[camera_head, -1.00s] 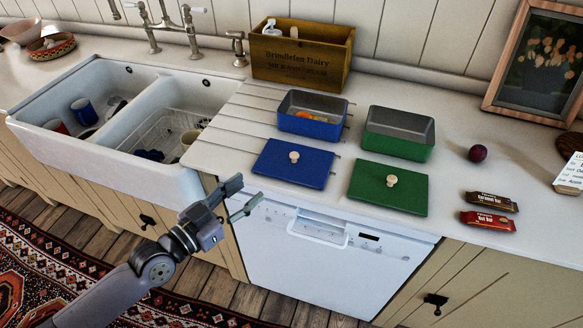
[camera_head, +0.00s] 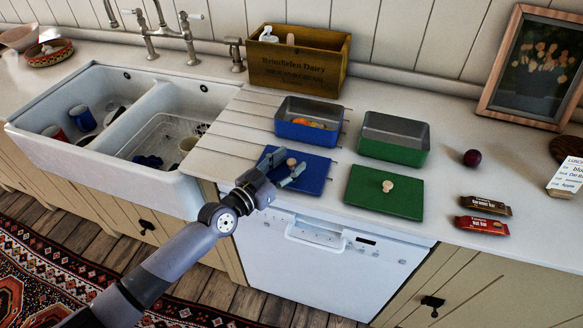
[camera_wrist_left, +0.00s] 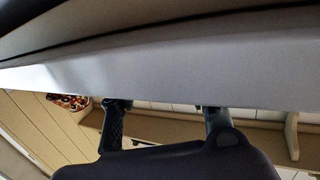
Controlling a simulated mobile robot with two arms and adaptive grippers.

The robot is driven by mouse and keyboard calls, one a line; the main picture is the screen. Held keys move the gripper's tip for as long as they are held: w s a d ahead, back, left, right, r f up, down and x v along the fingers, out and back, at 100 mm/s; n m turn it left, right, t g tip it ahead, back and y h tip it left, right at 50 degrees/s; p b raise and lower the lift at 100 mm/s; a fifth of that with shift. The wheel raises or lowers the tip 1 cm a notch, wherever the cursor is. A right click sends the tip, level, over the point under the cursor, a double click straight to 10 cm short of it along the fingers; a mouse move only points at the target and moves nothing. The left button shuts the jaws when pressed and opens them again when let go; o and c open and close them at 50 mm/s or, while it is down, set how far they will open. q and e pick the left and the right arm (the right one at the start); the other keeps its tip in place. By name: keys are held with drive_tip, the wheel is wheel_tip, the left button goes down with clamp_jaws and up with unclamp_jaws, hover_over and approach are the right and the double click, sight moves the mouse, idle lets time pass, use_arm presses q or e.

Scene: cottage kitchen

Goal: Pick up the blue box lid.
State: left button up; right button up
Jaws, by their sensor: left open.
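The blue box lid (camera_head: 316,177) lies flat on the worktop in front of the open blue box (camera_head: 310,131). Its pale round knob (camera_head: 291,162) shows in the head view. My left gripper (camera_head: 285,165) is open and empty, over the lid's left part. Its fingertips appear on either side of the knob in the picture; I cannot tell the height or whether they touch. In the left wrist view the two fingers (camera_wrist_left: 163,118) are spread apart, and I cannot make out the lid there. My right gripper is not in view.
The green lid (camera_head: 384,192) and green box (camera_head: 394,139) stand just right. A wooden crate (camera_head: 297,62) is behind, and a sink (camera_head: 95,164) is left. Two wrapped bars (camera_head: 484,215) and a plum (camera_head: 472,158) lie further right.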

use_arm(q)
drive_tip(key=shift+x, duration=0.85)
drive_tip(key=shift+c, duration=0.3)
clamp_jaws()
